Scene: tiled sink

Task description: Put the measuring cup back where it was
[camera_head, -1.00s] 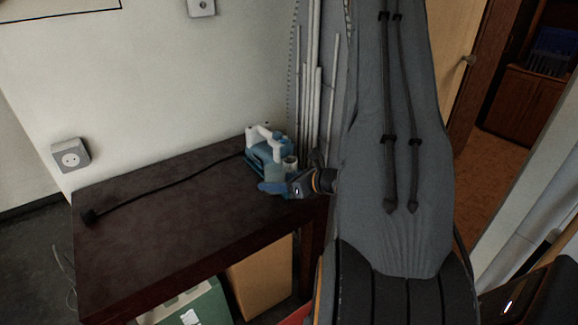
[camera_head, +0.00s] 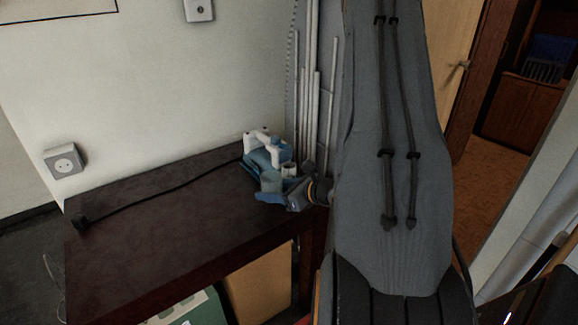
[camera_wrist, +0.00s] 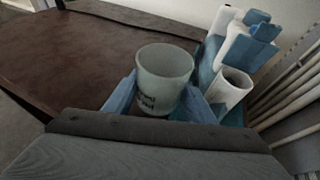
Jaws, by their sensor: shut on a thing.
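The measuring cup (camera_wrist: 163,78) is a greyish, translucent cup with dark print on its side. In the wrist view it stands roughly upright between the blue fingers of my gripper (camera_wrist: 158,100), which are shut on it. In the head view the cup (camera_head: 270,182) and my gripper (camera_head: 272,194) are at the right end of the dark table (camera_head: 150,215), in front of a blue and white appliance (camera_head: 265,150). I cannot tell whether the cup's base touches the table.
The appliance (camera_wrist: 240,45) and its white, open-topped tube (camera_wrist: 232,85) stand close right of the cup. A black cord (camera_head: 150,195) crosses the table. Pale pipes (camera_head: 310,110) rise behind the right end. The table's left and middle are mostly clear.

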